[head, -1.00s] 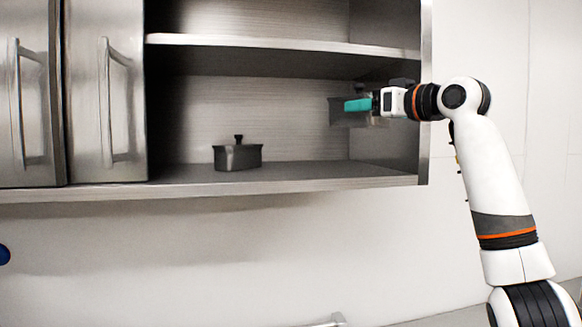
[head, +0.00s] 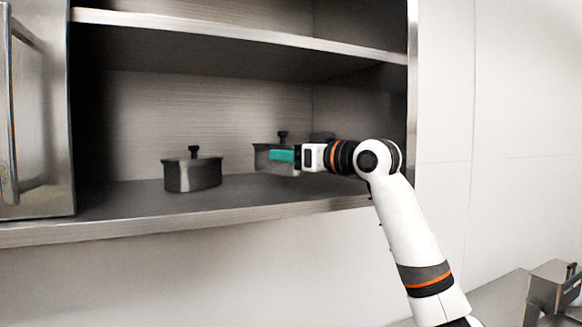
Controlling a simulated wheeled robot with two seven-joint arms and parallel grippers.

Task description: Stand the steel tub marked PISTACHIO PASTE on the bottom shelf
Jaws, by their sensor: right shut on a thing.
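My right gripper (head: 283,155), with teal fingers, is shut on a grey steel tub (head: 262,160) with a black lid knob. The tub is upright inside the open cabinet, over the right part of the bottom shelf (head: 120,206). I cannot tell whether its base touches the shelf, and the gripper hides part of it. No marking on it is readable. A second lidded steel tub (head: 192,176) stands on the same shelf to the left, with a gap between the two. My left gripper is not in view.
The upper shelf (head: 240,33) runs above the gripper. The cabinet's right side wall (head: 412,85) is to the right of the held tub, and a steel door with a handle (head: 35,110) is at the left. Another steel container with a dark knob (head: 552,285) stands at lower right.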

